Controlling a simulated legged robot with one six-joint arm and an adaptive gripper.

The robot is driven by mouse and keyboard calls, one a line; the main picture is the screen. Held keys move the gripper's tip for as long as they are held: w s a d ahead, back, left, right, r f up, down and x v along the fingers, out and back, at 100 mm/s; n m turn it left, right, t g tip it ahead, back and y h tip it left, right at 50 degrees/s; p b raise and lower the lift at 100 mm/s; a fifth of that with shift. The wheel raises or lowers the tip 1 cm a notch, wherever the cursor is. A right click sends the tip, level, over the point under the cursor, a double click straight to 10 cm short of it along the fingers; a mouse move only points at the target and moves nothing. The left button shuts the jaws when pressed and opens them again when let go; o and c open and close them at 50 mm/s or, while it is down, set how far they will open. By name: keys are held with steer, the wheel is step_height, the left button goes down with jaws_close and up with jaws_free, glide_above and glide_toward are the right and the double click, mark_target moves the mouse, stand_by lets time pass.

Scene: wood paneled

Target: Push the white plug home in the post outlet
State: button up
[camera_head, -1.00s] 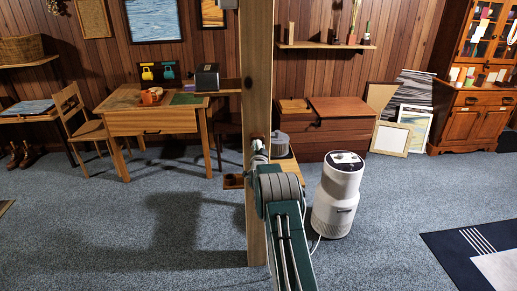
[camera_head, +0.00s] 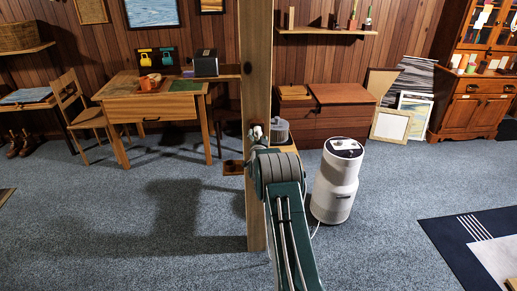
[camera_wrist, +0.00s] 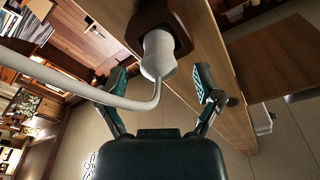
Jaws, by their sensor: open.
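The white plug (camera_wrist: 158,55) sits at the brown outlet (camera_wrist: 153,20) on the wooden post (camera_wrist: 215,65) in the wrist view. Its grey-white cord bends off to the left. I cannot tell how deep the plug is seated. My gripper (camera_wrist: 161,76) is open, with one finger on each side of the plug's cord end and visible gaps between. In the head view the post (camera_head: 256,60) stands upright in the middle, and my arm reaches to it. My gripper and the plug are mostly hidden there by my arm.
A white cylindrical appliance (camera_head: 337,182) stands on the carpet right of the post, a cord at its base. A wooden desk (camera_head: 155,108) and chair (camera_head: 88,112) are behind left. A low brown cabinet (camera_head: 340,120) is behind right.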

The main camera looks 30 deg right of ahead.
steer(key=v, duration=0.9)
steer(key=shift+s+a, duration=0.15)
steer(key=s+a+r+n+g+y, duration=0.25)
steer(key=s+a+r+y, duration=0.2)
steer(key=a+r, duration=0.55)
steer(key=s+a+r+n+g+y, duration=0.3)
steer(key=s+a+r, duration=0.35)
steer(key=a, duration=0.55)
steer(key=s+a+n+g+y, duration=0.1)
steer(key=s+a, duration=0.5)
steer(key=s, duration=0.9)
steer(key=s+a+n+g+y, duration=0.2)
steer(key=s+a+n+g, duration=0.2)
steer(key=s, duration=1)
steer(key=shift+s+a+n, duration=0.4)
steer(key=shift+a+n, duration=0.5)
steer(key=shift+n, duration=0.35)
